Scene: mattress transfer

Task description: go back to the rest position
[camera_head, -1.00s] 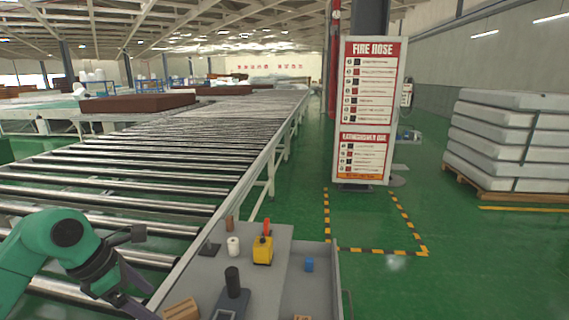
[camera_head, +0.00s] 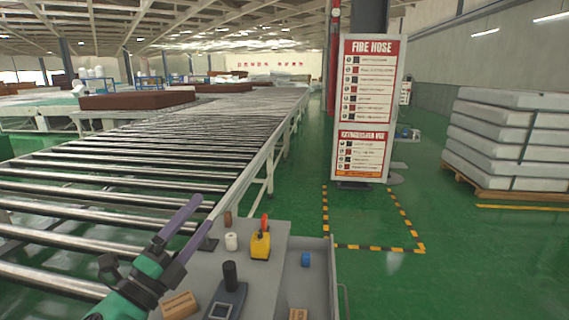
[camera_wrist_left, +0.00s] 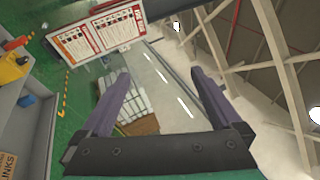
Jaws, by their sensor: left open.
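My left gripper (camera_head: 187,222) is green and black with two long purple-grey fingers. In the head view it is over the near edge of the roller conveyor (camera_head: 130,170), beside the grey workbench (camera_head: 262,275). Its fingers are apart and nothing is between them. In the left wrist view the open fingers (camera_wrist_left: 160,95) frame the distant mattress stack, the wall and the roof beams. My right gripper is not in view.
The bench holds a yellow device (camera_head: 260,244), a white roll (camera_head: 231,241), a black-handled tool (camera_head: 230,290) and a cardboard box (camera_head: 180,304). A fire hose sign (camera_head: 368,110) stands ahead. Stacked white mattresses (camera_head: 508,140) sit at right. Green floor between is clear.

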